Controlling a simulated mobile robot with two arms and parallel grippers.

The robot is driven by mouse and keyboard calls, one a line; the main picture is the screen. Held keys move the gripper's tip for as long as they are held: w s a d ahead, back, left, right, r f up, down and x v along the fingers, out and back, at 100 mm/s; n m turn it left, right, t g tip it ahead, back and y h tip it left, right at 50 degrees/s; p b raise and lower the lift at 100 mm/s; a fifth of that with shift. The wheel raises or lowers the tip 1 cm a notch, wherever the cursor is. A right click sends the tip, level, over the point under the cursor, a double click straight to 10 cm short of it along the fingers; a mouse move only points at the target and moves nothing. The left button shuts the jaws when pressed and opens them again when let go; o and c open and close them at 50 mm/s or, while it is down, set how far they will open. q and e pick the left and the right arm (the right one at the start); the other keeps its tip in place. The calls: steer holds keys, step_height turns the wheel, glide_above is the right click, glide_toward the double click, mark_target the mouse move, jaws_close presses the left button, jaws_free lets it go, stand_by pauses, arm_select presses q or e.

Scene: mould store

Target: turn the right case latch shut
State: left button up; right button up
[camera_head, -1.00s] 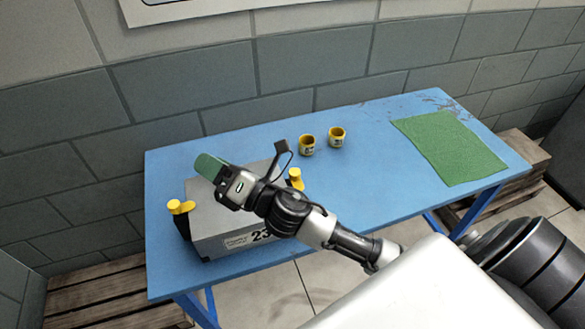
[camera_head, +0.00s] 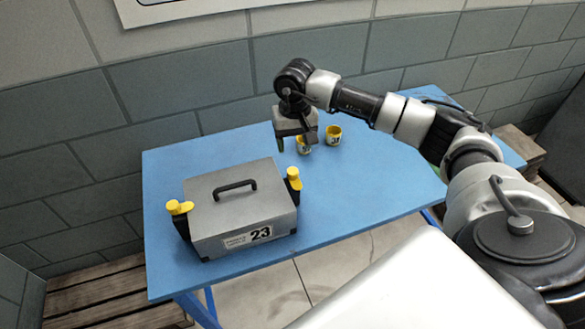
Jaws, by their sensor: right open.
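A grey case (camera_head: 232,213) with a black top handle and a label reading 23 stands on the blue table. Its right latch (camera_head: 294,179) has a yellow knob and sits on the case's right side. My left gripper is not in view.
My right arm covers most of the green mat. The table right of the case is clear.

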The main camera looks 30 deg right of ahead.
mark_target(293, 171)
steer(key=f+p, duration=0.1)
steer(key=f, duration=0.3)
steer(key=f+p, duration=0.1)
steer(key=f, duration=0.3)
steer(key=shift+a+f, duration=0.2)
steer(key=shift+f, duration=0.15)
steer(key=shift+f+p, duration=0.35)
steer(key=shift+f, duration=0.35)
steer(key=c, duration=0.9)
steer(key=shift+c, duration=0.2)
